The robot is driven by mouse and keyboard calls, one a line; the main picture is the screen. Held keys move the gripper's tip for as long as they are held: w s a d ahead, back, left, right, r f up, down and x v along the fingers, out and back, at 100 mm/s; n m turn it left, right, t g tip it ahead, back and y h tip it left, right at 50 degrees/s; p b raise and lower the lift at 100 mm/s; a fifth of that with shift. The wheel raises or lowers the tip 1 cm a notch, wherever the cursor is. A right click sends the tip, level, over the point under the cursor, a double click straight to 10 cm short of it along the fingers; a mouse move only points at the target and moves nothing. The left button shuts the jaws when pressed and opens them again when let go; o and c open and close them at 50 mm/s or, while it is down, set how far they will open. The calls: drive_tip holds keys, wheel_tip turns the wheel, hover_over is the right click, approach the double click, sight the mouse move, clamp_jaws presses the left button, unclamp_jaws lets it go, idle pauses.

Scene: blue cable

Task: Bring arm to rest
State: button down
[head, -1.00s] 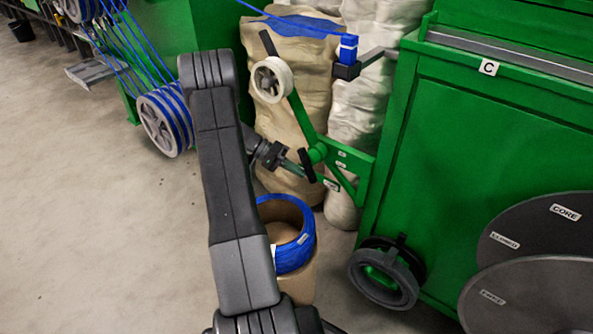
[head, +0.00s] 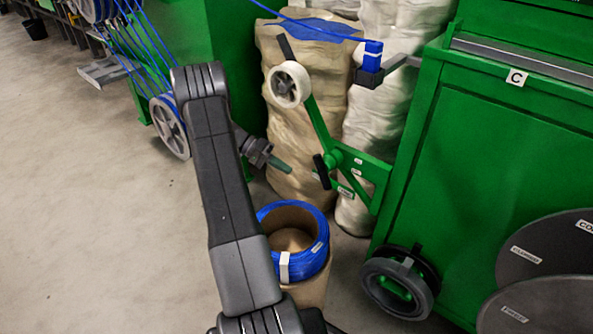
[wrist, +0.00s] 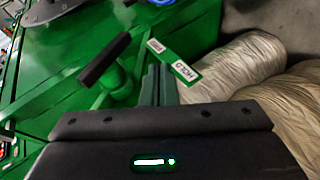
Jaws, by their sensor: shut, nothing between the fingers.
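My gripper (head: 283,166) is shut and empty in the head view. It points right, toward the green crank arm (head: 323,128) with a black handle (head: 321,171), with a visible gap between its tips and the handle. In the wrist view my gripper's closed fingers (wrist: 160,84) show just below a green tab labelled HOLD (wrist: 176,60); I cannot tell from this view whether they touch. The black handle (wrist: 104,60) lies left of the fingers there. My arm crosses the head view from bottom to upper left.
A blue cable coil (head: 312,265) sits on a cardboard barrel (head: 311,293) beside my arm. A green cabinet (head: 480,190) with black discs (head: 535,310) stands at right. Large sacks (head: 297,120) stand behind the gripper. Open floor (head: 90,200) lies at left.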

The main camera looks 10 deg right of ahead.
drive_tip(key=shift+f+v, duration=0.15)
drive_tip(key=shift+v, duration=0.7)
drive_tip(key=shift+f+v, duration=0.15)
drive_tip(key=shift+v, duration=0.7)
drive_tip(key=shift+w, duration=0.1)
